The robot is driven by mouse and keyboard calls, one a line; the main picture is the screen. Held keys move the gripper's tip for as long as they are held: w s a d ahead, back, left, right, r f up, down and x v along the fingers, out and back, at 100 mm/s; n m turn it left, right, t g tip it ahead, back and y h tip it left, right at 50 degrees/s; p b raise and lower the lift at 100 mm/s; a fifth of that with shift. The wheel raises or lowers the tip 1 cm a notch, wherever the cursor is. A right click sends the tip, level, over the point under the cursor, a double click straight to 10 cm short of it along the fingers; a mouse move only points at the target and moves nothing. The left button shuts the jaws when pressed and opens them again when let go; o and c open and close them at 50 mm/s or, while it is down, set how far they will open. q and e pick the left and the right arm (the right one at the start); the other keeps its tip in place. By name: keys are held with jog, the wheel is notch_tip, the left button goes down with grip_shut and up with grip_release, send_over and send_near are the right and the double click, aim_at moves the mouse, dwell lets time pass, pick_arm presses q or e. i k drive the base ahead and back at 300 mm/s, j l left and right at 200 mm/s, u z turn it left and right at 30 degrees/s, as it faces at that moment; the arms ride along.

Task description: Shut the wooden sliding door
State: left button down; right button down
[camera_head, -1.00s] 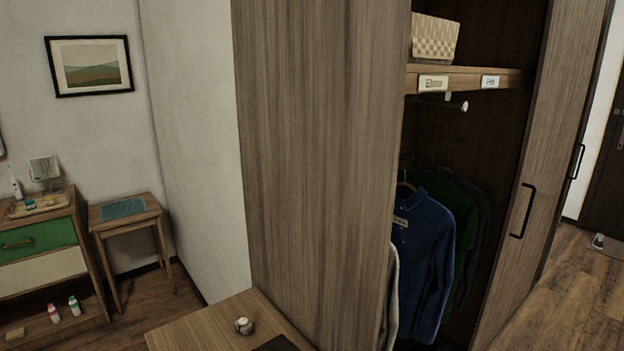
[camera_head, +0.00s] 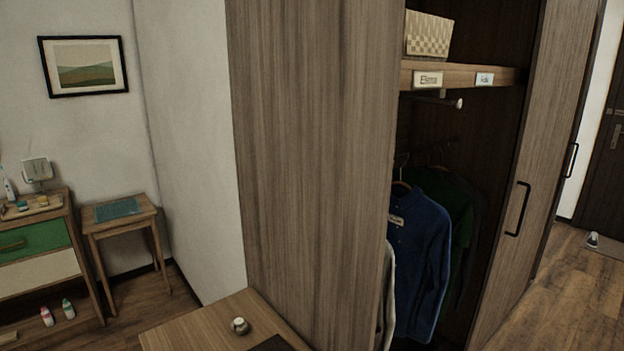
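The wooden sliding door (camera_head: 541,160) is a grey-brown wood panel at the right of the wardrobe, with a black bar handle (camera_head: 518,209). A second black handle (camera_head: 571,160) shows on a panel farther back. Left of the door the wardrobe is open. Its wooden side panel (camera_head: 310,150) fills the middle of the view. A blue shirt (camera_head: 417,255) and darker clothes hang inside under a shelf (camera_head: 460,76) with name labels. Neither of my grippers is in view.
A wooden table (camera_head: 200,327) with a small round item (camera_head: 239,325) stands in front of the side panel. A small stool (camera_head: 123,225) and a drawer unit (camera_head: 35,268) stand at left. Floor (camera_head: 560,290) is clear at right, towards a dark door (camera_head: 606,170).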

aim_at(567, 30)
jog(key=z, duration=1.3)
jog(key=i+l+z, duration=0.15)
jog(key=i, duration=0.15)
jog(key=i+z, duration=0.15)
jog(key=i, duration=0.2)
jog(key=i+l+z, duration=0.1)
jog(key=i+z, duration=0.2)
jog(key=i, duration=3.15)
jog(key=i+u, duration=0.15)
jog(key=i, duration=0.75)
jog(key=i+l+u, duration=0.15)
jog(key=i, duration=0.7)
